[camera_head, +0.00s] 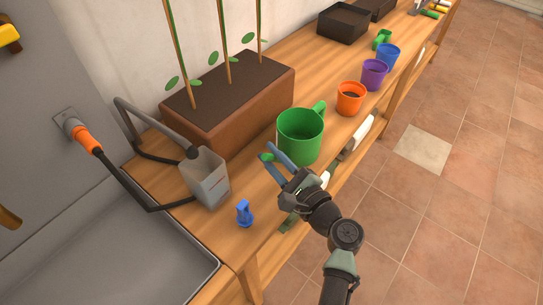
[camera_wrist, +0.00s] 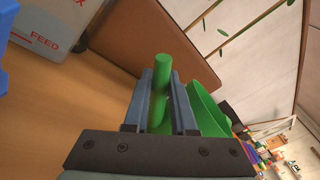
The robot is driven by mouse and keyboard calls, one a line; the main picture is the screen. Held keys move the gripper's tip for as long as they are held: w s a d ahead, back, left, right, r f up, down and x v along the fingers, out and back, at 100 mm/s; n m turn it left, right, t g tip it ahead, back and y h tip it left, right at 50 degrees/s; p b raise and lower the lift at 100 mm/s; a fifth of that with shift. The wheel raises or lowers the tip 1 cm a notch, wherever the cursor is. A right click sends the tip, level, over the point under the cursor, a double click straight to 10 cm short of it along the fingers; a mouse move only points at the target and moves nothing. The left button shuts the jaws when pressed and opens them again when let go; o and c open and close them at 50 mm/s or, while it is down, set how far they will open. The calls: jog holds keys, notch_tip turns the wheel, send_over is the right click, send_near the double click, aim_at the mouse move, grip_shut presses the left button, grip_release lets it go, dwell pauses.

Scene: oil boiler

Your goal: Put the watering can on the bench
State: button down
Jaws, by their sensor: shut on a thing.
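The green watering can (camera_head: 300,136) is at the bench (camera_head: 262,180), in front of the brown planter. It looks upright; I cannot tell whether its base touches the bench top. My gripper (camera_head: 271,156) is at its near left side. In the wrist view, my gripper (camera_wrist: 163,100) is shut on a green rod-like part of the watering can (camera_wrist: 162,72), between both fingers. The can's green body (camera_wrist: 205,110) shows just to the right of the fingers. The fingers hide part of the rod.
The planter (camera_head: 235,110) with stems stands behind the can. A grey feed container (camera_head: 207,178) and a small blue item (camera_head: 244,213) are to the left, near the sink (camera_head: 110,265). Orange (camera_head: 351,98), purple (camera_head: 374,74) and blue (camera_head: 388,54) pots stand farther along the bench.

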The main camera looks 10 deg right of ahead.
jog(key=c, duration=0.7)
grip_release()
jog(key=shift+c, duration=0.2)
jog(key=shift+s, duration=0.1)
jog(key=v, duration=1.2)
jog(key=shift+a+r, duration=0.1)
